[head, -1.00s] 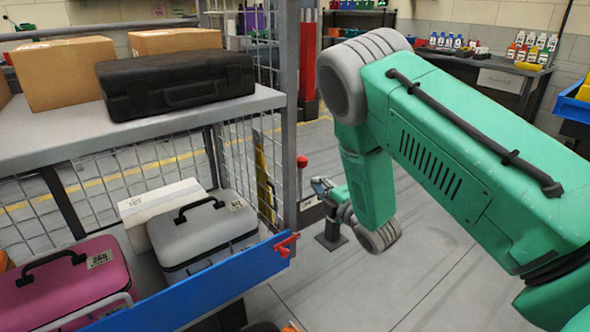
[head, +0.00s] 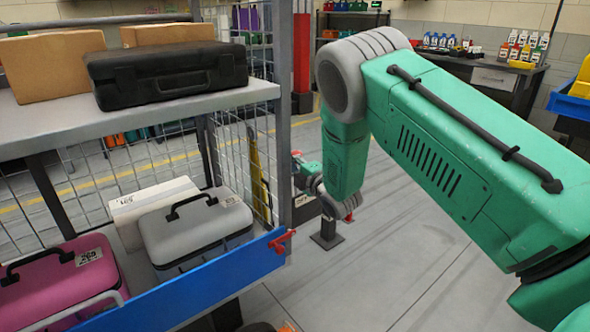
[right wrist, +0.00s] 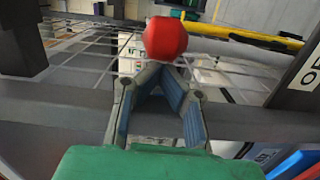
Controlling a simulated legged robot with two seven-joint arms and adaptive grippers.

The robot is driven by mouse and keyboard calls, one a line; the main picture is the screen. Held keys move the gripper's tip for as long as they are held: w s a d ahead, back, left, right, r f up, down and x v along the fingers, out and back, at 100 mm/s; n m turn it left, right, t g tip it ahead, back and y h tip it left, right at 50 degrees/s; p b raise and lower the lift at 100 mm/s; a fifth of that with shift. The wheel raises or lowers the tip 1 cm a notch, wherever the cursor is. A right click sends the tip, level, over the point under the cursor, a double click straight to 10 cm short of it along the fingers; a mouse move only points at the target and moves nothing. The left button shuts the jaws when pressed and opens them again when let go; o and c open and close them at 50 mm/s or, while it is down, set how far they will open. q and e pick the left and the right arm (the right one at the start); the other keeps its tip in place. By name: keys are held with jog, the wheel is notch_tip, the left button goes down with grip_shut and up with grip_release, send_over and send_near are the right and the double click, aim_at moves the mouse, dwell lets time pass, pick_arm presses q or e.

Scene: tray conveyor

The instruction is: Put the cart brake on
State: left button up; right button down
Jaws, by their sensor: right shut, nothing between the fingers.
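The cart (head: 180,309) stands at the left, with a grey corner post and mesh sides. A red knob (head: 296,153) shows beside the post in the head view. It is large in the right wrist view (right wrist: 166,39), just beyond my fingertips. I take it for the brake handle; its lever is mostly hidden. My right gripper (head: 302,167) is beside the post, partly hidden by my wrist. In the wrist view its fingers (right wrist: 158,72) meet at the tips, with nothing between them. Whether they touch the knob is unclear. My left gripper is not in view.
A black case (head: 167,74) and cardboard boxes (head: 52,68) are on the cart's upper shelf. A grey case (head: 195,228) and a pink case (head: 60,283) lie below. A red latch (head: 281,241) sits on the blue front rail. The floor at the right is open.

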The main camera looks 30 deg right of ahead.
jog(key=shift+d, duration=0.1)
jog(key=w+d+f+m, duration=0.1)
jog(key=d+f+m, duration=0.2)
jog(key=d+m, duration=0.4)
jog(key=d, duration=0.8)
jog(key=shift+f+g, duration=0.15)
jog(key=shift+g, duration=0.15)
